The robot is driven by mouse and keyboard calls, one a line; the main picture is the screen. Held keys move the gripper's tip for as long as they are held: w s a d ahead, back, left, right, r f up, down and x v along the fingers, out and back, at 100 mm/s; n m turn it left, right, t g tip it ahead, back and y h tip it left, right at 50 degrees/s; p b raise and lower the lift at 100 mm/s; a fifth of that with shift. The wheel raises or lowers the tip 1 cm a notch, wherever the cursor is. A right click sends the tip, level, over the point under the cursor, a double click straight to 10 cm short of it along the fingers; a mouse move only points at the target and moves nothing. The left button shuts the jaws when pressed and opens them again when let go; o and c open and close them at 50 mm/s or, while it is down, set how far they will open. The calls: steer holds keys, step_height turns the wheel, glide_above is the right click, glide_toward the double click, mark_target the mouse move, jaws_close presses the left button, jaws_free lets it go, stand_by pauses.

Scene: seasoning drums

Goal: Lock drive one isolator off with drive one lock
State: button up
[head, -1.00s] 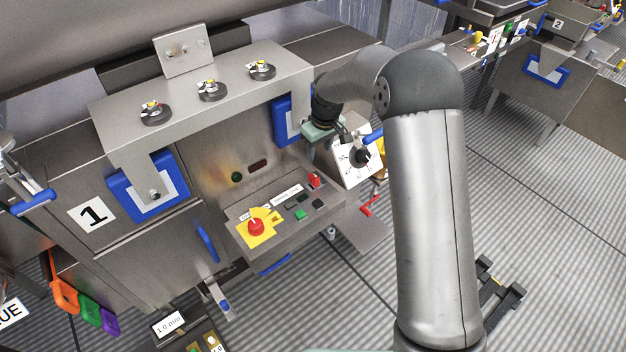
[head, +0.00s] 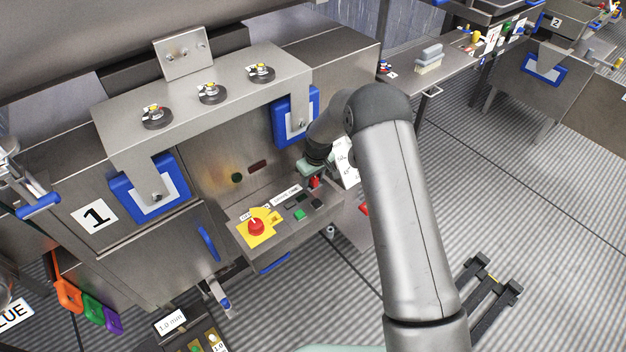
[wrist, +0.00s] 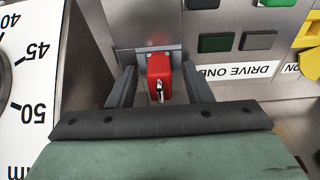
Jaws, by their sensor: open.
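A red lock (wrist: 158,70) with a small silver metal piece on its front sits against a metal bracket, between the two open fingers of my gripper (wrist: 160,82) in the wrist view. I cannot tell whether the fingers touch it. In the head view the red lock (head: 315,182) stands at the right end of the control panel, just below my gripper (head: 318,170), whose fingers are largely hidden. A red knob on a yellow plate (head: 257,226), which looks like the isolator, is at the panel's left end. Its yellow edge (wrist: 309,34) shows at the wrist view's right.
Green and dark buttons (wrist: 255,40) and a "DRIVE ONE" label (wrist: 232,71) are close right of the lock in the wrist view. A white numbered dial plate (wrist: 25,95) stands close on the left. Blue-framed hatches (head: 150,187) and an overhead shelf (head: 205,100) surround the panel.

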jaws_close()
